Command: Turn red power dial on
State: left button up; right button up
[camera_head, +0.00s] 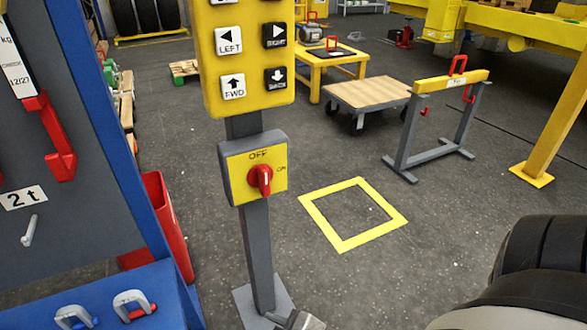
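The red power dial (261,180) sits on a yellow-faced grey switch box (237,175), mounted on a grey post (257,245). The label OFF is above the dial and ON is at its upper right. The dial's handle looks roughly upright, toward OFF. Nothing touches it. Neither gripper can be clearly made out. A small grey piece shows at the bottom edge near the post's foot, and I cannot tell whether it belongs to a gripper.
A yellow button panel (247,55) is above the box. A blue-framed rack (100,140) and red bin (168,225) stand left. A yellow floor square (328,236) is to the right, with open floor around it. Dark rounded shapes fill the lower right corner.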

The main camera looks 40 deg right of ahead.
jog(key=w+d+r+n+t+h+p, duration=0.1)
jog(key=w+d+r+n+h, duration=0.15)
jog(key=d+n, duration=0.45)
jog(key=n+t+h+p, duration=0.2)
jog(key=n+t+h, duration=0.3)
jog(key=n, duration=1.5)
send_near(266, 182)
jog(key=shift+t+y, duration=0.3)
jog(key=shift+y, duration=0.25)
jog(key=x, duration=0.6)
jog(key=p+x, duration=0.1)
jog(key=x, duration=0.2)
jog(key=shift+w+d+f, duration=0.15)
jog(key=shift+w+d, duration=0.1)
jog(key=shift+d, duration=0.2)
jog(key=shift+c, duration=0.3)
grip_shut()
